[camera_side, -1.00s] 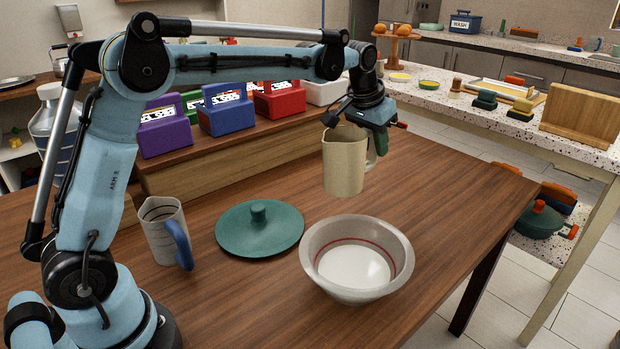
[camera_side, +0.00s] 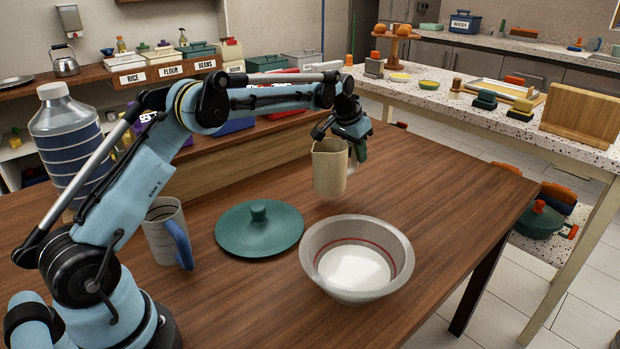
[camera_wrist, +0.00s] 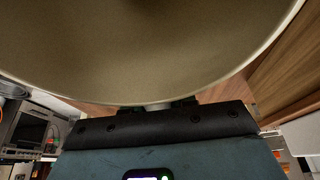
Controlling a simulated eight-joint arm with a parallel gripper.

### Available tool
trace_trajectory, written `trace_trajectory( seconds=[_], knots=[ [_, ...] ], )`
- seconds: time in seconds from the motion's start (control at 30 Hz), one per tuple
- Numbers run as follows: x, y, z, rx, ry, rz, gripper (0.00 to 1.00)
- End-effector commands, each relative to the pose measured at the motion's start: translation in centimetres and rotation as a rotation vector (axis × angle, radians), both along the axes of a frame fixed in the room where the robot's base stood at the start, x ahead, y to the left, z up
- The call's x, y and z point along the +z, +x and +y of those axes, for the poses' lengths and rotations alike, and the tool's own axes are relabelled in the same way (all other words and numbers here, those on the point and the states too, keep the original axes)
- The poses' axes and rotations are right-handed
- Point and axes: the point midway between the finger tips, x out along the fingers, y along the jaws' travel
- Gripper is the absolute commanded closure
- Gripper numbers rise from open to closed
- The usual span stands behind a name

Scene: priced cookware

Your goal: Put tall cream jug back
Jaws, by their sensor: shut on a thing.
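The tall cream jug (camera_side: 329,169) is upright in the side view, behind the grey bowl and right of the green lid. My gripper (camera_side: 352,148) is shut on it from its right, at the handle side; the fingertips are mostly hidden. The jug appears to be held a little above the table, though its exact height is hard to tell. In the wrist view the jug's wide cream surface (camera_wrist: 150,50) fills the upper part, just beyond my gripper (camera_wrist: 160,106).
A grey bowl (camera_side: 318,238) with white contents stands in front. A green lid (camera_side: 240,235) lies left of it. A jug with a blue handle (camera_side: 160,235) stands near my base. A wooden step (camera_side: 225,165) with coloured boxes runs behind. The table's right side is clear.

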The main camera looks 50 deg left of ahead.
Motion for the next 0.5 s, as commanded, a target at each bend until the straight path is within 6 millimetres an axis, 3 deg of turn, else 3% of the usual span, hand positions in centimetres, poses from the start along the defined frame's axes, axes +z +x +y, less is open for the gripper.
trace_trajectory(
  seconds=[0.33, 0.5],
  knots=[
    [-3.6, 0.1, 0.3, -0.001, 0.000, 0.000, 1.00],
    [-4.2, 0.1, 0.3, -0.001, 0.000, 0.000, 1.00]
  ],
)
